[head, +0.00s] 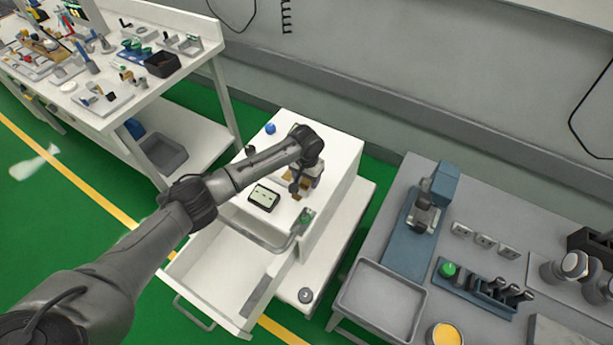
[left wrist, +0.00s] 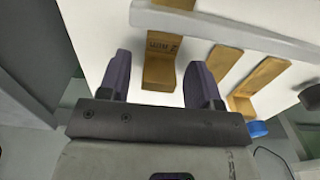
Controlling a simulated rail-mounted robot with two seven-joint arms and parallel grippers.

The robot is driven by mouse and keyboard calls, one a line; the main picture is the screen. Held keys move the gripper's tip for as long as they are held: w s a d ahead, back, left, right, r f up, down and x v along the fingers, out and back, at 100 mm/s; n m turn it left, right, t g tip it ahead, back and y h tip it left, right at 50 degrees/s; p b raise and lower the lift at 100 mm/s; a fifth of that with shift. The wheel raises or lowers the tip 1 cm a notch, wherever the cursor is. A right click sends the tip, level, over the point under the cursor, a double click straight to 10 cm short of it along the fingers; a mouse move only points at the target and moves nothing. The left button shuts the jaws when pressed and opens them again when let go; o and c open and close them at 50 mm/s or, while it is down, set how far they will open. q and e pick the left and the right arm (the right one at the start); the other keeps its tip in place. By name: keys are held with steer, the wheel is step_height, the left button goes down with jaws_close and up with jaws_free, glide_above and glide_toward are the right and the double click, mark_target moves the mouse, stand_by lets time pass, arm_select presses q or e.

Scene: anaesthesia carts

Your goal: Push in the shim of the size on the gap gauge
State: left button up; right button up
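My left gripper (head: 296,187) is over the white cart top in the head view and hides part of the shims there. In the left wrist view the left gripper (left wrist: 160,85) is open, with dark purple fingers apart. A wood-coloured shim (left wrist: 160,72) with dark upside-down lettering lies between the fingers, and no grip on it shows. Two more shims, a middle one (left wrist: 222,64) and an outer one (left wrist: 262,82), lie to its right. A black-framed gauge with a pale display (head: 264,197) sits on the cart; its reading is too small to make out. My right gripper is not in view.
The white cart (head: 334,147) has an open drawer (head: 215,270) in front. Blue (head: 270,128) and green (head: 306,215) knobs stand on it. A grey table with a tray (head: 382,300) is at right; a cluttered white bench (head: 140,95) is at upper left.

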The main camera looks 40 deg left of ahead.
arm_select(q)
steer(key=shift+w+r, duration=0.1)
step_height(320, 180, up, 14)
steer(key=p, duration=0.4)
stand_by(0.3)
stand_by(0.5)
